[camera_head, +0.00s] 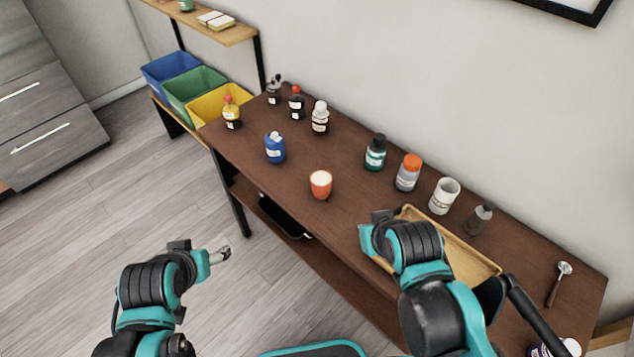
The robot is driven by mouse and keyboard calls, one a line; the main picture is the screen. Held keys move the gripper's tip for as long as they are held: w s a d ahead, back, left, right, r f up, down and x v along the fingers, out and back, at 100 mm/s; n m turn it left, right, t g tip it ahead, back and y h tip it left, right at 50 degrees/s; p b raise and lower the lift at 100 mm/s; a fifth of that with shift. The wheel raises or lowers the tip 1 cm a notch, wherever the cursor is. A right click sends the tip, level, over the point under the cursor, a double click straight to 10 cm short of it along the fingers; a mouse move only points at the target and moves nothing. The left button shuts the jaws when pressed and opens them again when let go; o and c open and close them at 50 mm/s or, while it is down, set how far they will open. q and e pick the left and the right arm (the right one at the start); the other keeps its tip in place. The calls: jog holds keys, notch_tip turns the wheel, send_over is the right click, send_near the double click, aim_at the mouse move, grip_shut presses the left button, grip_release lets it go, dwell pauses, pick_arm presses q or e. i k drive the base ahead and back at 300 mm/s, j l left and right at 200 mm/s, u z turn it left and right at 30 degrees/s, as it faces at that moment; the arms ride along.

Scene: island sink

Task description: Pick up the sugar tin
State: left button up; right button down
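I cannot read a label that names the sugar tin. A blue lidded container (275,148) with a white label stands upright on the brown table, left of the middle. A white cylindrical container (444,196) with printing stands on the right half, behind the wooden tray. Either could be the tin. My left gripper (221,255) is in front of the table's left end, over the floor, apart from every container; its finger opening is too small to judge. My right arm reaches over the tray, and its gripper's fingers do not show.
Several bottles line the back, including a green one (375,152) and an orange-capped jar (408,173). The wooden tray (480,262) and a ladle (558,284) lie at right. Bins (193,88) stand at left.

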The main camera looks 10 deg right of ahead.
aim_at(275, 149)
jog(key=z, duration=0.25)
jog(key=j+z, duration=0.85)
jog(key=j, duration=0.3)
jog(key=k+j, duration=0.1)
jog(key=j, duration=0.65)
jog(key=k+j+z, duration=0.1)
jog(key=j, duration=0.3)
jog(key=k, duration=0.05)
